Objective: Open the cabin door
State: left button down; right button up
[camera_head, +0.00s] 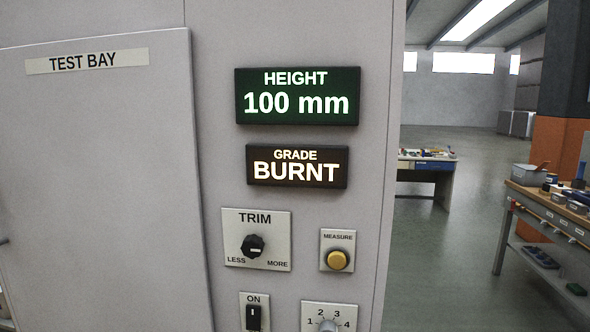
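A large light-grey door panel (100,180) labelled "TEST BAY" fills the left of the head view. Its right edge stands slightly proud of the grey cabinet front (215,60). It looks shut, but its left and bottom edges are not clearly shown. A small dark piece (4,241) shows at the far left edge, too cut off to tell whether it is a handle. Neither of my grippers is in view.
The cabinet front carries a "100 mm" height display (297,97), a "BURNT" grade display (297,167), a trim knob (252,246), a yellow measure button (338,260), a switch (253,317) and a numbered dial (328,325). Workbenches (550,207) stand beyond open floor at right.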

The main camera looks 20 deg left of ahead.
aim_at(101, 224)
jog(key=u, duration=1.9)
